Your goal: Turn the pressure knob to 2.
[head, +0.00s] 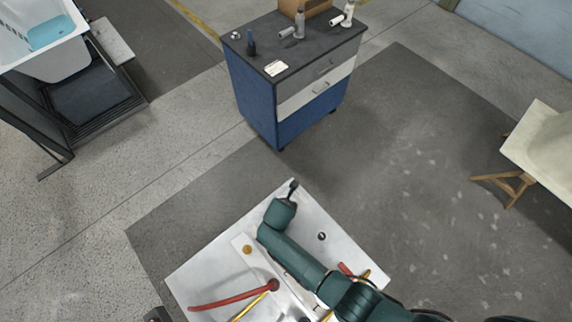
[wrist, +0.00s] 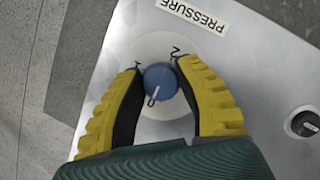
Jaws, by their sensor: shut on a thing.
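The pressure knob (wrist: 160,80) is a round blue knob on a pale disc, beside a white "PRESSURE" label (wrist: 195,14) on the metal panel (wrist: 255,70). Marks 0, 1 and 2 stand around it. Its white line points toward the 0, at the lower side in the wrist view. My gripper (wrist: 160,76) has its yellow-padded fingers on both sides of the knob, shut on it. In the head view my gripper (head: 293,186) is at the panel's far corner, and the knob is hidden there.
A black knob (wrist: 304,123) sits on the panel to the right. Red (head: 235,297) and yellow (head: 255,300) handles lie across the panel's near side. A blue drawer cabinet (head: 255,95) with bottles stands beyond. A tub (head: 50,45) is at the upper left.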

